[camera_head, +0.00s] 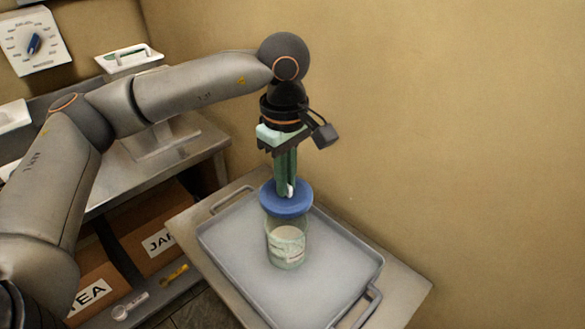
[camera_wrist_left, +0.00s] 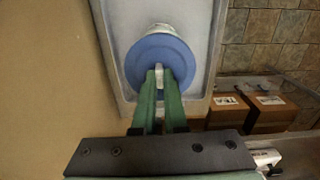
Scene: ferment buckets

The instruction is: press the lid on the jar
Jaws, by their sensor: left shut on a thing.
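A clear glass jar (camera_head: 287,243) with a pale label stands upright on a grey tray. A blue lid (camera_head: 286,200) is at the jar's mouth; I cannot tell whether it is seated fully. My left gripper (camera_head: 287,190) points straight down from above, its green fingers shut on the small white knob at the lid's middle. In the left wrist view the lid (camera_wrist_left: 152,57) lies beyond the fingertips (camera_wrist_left: 159,78) and hides most of the jar (camera_wrist_left: 160,29). My right gripper does not show in either view.
The grey tray (camera_head: 325,292) with raised handles lies on a small table near the tan wall. A metal counter with a scale stands at the left. Cardboard boxes (camera_head: 152,228), a yellow tool and a white tool sit on a low shelf below it.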

